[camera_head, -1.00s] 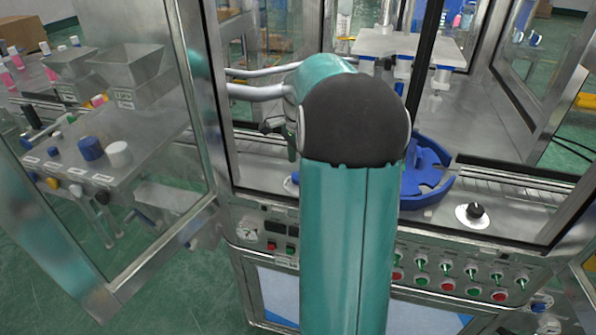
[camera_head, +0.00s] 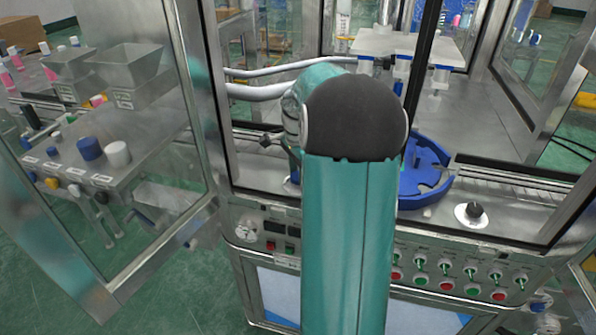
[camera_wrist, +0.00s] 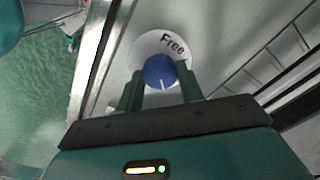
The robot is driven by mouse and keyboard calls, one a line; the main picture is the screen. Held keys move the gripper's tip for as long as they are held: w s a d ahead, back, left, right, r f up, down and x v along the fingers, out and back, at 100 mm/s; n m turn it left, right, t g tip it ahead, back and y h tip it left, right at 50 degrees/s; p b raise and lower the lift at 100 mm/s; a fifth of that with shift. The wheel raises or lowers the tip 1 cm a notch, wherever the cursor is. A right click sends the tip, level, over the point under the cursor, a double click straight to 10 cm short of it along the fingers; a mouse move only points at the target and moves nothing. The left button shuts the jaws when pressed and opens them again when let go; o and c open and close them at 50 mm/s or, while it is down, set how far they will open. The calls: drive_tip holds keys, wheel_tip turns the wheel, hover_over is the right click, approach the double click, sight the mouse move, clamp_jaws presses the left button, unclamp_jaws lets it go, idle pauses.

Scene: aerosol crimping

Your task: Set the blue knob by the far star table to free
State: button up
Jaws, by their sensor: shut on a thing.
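The blue knob (camera_wrist: 158,68) sits on a round white dial plate (camera_wrist: 143,48) in the wrist view. The word "Free" is printed at the upper right of the plate. The knob's white line points toward the bottom of the picture, away from that word. My gripper (camera_wrist: 161,86) has one dark green finger on each side of the knob and is shut on it. In the head view my arm hides the gripper and most of the knob. A blue star-shaped table (camera_head: 428,172) shows just right of my arm; I cannot tell whether it is the far one.
A black knob on a white plate (camera_head: 471,214) is to the right. Rows of switches and buttons (camera_head: 447,284) line the machine's front. An open glass door (camera_head: 110,262) stands at the left. Metal frame posts (camera_head: 425,60) rise around the machine's deck.

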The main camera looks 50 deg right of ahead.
drive_tip(key=n, duration=0.8)
drive_tip(key=shift+n, duration=0.4)
drive_tip(key=n, duration=0.4)
drive_tip(key=shift+n, duration=2.5)
drive_tip(key=shift+r, duration=0.1)
drive_tip(key=o, duration=1)
wheel_tip(320, 180, up, 14)
